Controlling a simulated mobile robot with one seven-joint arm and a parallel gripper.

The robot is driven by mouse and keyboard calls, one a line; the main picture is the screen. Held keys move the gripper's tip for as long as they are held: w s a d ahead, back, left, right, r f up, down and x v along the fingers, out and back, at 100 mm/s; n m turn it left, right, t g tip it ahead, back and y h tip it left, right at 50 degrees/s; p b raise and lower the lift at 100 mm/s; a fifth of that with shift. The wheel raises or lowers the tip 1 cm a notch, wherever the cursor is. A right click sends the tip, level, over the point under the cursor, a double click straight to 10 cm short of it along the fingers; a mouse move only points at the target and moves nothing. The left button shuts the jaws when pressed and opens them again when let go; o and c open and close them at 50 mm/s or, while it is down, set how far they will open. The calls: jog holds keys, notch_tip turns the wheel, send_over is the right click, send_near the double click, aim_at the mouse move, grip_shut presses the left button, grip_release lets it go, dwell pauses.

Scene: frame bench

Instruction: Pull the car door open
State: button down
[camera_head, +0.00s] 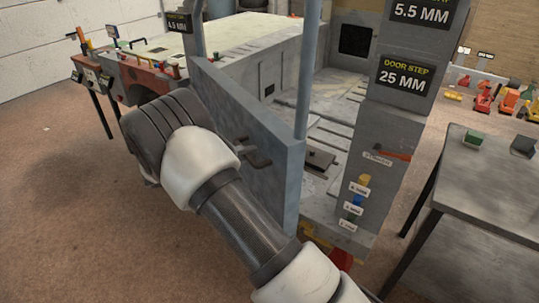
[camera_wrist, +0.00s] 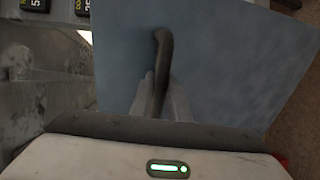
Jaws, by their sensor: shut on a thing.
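The car door (camera_head: 268,150) is a blue-grey panel with an upright window frame. It stands ajar, with its near edge swung out from the grey door frame (camera_head: 395,125) and the interior showing through the gap. A dark handle (camera_head: 258,158) sticks out from its outer face. In the wrist view the door (camera_wrist: 225,60) fills most of the picture, and the curved dark handle (camera_wrist: 163,50) runs down between my fingers. My gripper (camera_wrist: 158,88) is shut on the handle. In the head view my arm hides most of the gripper.
A grey table (camera_head: 490,185) with small blocks stands at the right. Coloured pegs (camera_head: 356,200) sit on the frame's lower post. The brown floor (camera_head: 60,210) at the left is clear.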

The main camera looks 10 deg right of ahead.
jog(key=shift+m+g, duration=0.3)
jog(key=shift+g, duration=0.1)
jog(key=v, duration=0.2)
jog(key=b+v, duration=0.1)
jog(key=v, duration=0.1)
jog(key=shift+w+a+f, duration=0.1)
jog(key=shift+a+f, duration=0.1)
jog(key=shift+a, duration=0.1)
jog(key=c, duration=1.8)
grip_release()
jog(key=shift+o, duration=0.6)
jog(key=shift+f, duration=0.15)
jog(key=v, duration=1.7)
jog(key=shift+a+b, duration=0.15)
jog(key=shift+b, duration=0.25)
